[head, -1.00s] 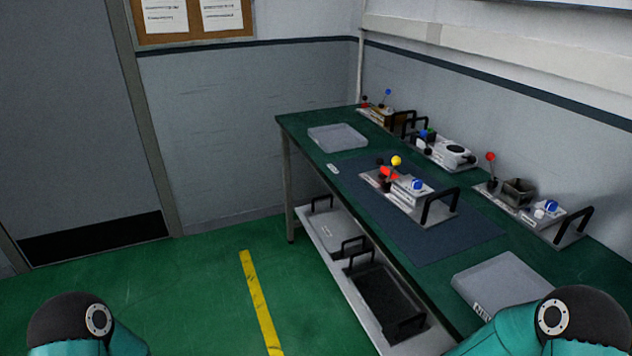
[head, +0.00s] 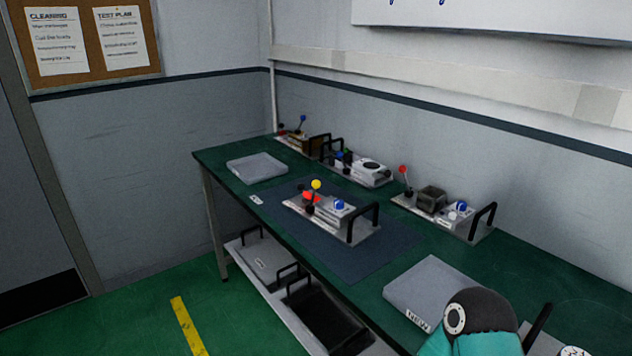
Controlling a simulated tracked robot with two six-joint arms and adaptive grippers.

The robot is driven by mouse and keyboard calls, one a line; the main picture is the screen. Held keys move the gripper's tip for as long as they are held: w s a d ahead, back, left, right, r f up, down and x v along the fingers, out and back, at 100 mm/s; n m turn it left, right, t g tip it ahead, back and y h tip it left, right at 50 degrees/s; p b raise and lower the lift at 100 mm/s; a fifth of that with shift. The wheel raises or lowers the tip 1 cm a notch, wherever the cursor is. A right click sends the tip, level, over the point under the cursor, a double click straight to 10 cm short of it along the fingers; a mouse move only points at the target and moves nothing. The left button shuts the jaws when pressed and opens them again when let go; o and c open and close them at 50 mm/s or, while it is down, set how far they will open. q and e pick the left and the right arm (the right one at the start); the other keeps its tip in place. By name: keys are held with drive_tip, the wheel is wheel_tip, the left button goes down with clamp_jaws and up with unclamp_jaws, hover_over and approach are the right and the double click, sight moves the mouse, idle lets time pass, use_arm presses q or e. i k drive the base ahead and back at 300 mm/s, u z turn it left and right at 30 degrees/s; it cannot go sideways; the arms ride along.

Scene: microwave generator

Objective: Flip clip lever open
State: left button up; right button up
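A device on a metal plate (head: 328,224) rests on the dark blue mat (head: 375,258) on the green workbench. It carries a yellow ball-topped lever (head: 316,185), a red part (head: 311,196), a blue knob (head: 340,205) and a black handle. Which part is the clip lever is too small to tell. Neither gripper shows; only a teal and black joint of my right arm shows at the lower right, in front of the bench.
Behind stand more handled devices: one with a red-ball lever (head: 403,169), one white (head: 371,172), one at the back (head: 303,140). A grey tray (head: 257,167) lies far left, a "NEW" box (head: 433,290) near right. A lower shelf holds trays. Green floor is free at left.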

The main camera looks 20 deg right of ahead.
sight(316, 184)
drive_tip(key=k, duration=1.35)
drive_tip(key=u, duration=0.55)
drive_tip(key=i, duration=1.7)
drive_tip(key=z, duration=0.55)
